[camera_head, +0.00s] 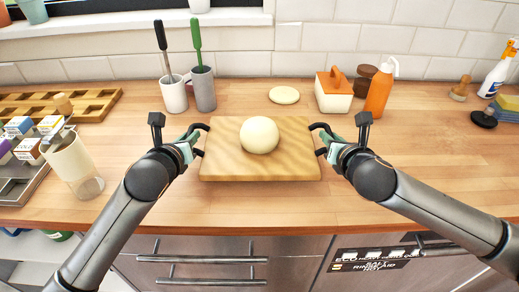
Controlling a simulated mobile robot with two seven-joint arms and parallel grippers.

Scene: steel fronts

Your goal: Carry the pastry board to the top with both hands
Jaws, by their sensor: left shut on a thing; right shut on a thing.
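The pastry board (225,165) is a light wooden rectangle at the middle of the wooden counter top, near its front edge. A round pale ball of dough (259,135) sits on it, near the board's middle. My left gripper (202,138) is shut on the board's left side. My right gripper (317,138) is shut on the board's right side. The board looks level. I cannot tell whether its underside touches the counter.
Behind stand two cups (203,90) with utensils, a pale disc (284,95), an orange-and-white box (334,92) and an orange bottle (379,92). At left are a wooden rack (95,104) and a jar (75,168).

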